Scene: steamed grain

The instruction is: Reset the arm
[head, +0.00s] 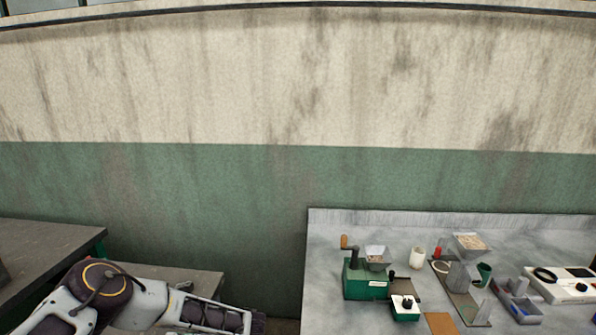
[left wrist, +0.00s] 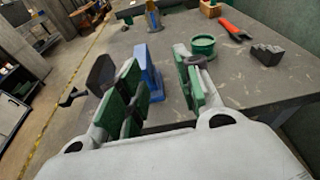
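My left arm (head: 140,300) comes in at the lower left of the head view, stretched toward the right over a grey table edge. In the left wrist view my left gripper (left wrist: 158,78) has its two green-padded fingers spread apart, with nothing held between them. A blue upright thing (left wrist: 147,72) shows beyond the gap, behind the left finger; whether it touches the finger is hard to tell. My right gripper is in neither view.
A grey counter (head: 325,240) at the right holds a green grinder (head: 365,278), a white cup (head: 417,257) and a white device (head: 565,284). In the left wrist view a dark table (left wrist: 270,90) bears a green ring-shaped part (left wrist: 203,45), a red-handled tool (left wrist: 234,30) and a dark stepped block (left wrist: 267,54).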

